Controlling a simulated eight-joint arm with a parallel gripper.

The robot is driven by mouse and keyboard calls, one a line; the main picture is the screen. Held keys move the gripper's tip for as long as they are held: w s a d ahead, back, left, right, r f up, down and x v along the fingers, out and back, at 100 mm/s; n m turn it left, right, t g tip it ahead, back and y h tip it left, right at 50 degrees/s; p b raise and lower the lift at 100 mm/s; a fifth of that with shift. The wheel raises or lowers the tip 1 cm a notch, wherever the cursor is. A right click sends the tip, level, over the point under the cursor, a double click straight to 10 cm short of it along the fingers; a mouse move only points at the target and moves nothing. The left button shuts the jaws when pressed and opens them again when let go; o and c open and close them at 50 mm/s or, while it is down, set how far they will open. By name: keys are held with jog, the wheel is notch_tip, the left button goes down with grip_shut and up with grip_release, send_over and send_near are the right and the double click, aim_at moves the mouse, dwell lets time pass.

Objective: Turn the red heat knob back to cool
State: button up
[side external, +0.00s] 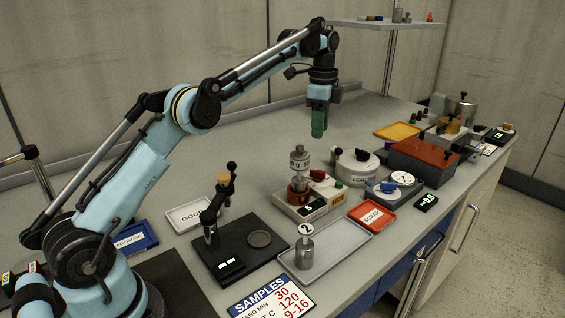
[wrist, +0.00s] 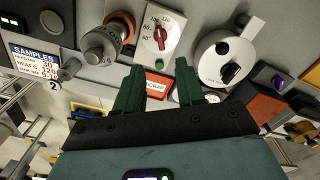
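The red heat knob (wrist: 160,39) sits on a pale panel with a printed number scale around it in the wrist view. The panel belongs to a heater unit (side external: 292,207) on the bench, where the red knob also shows in the side view (side external: 318,174). A green button (wrist: 160,64) is beside the knob. My gripper (side external: 318,130) points down, above and behind the heater unit, clear of everything. In the wrist view my gripper (wrist: 158,70) has its two green fingers apart with nothing between them. The knob's exact pointer reading is too small to tell.
A grey metal cylinder (side external: 299,160) stands on the heater beside the knob. A white round lidded device (side external: 357,167) is to its right. A red SCRAP tray (side external: 371,217) and a grey tray (side external: 335,250) lie in front.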

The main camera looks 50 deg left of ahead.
aim_at(318, 175)
notch_tip(318, 175, down, 12)
jog(key=shift+d+f, duration=0.1)
jog(key=shift+d, duration=0.05)
dwell(0.9)
jog(key=shift+c, duration=0.3)
jog(key=shift+w, duration=0.1)
grip_shut()
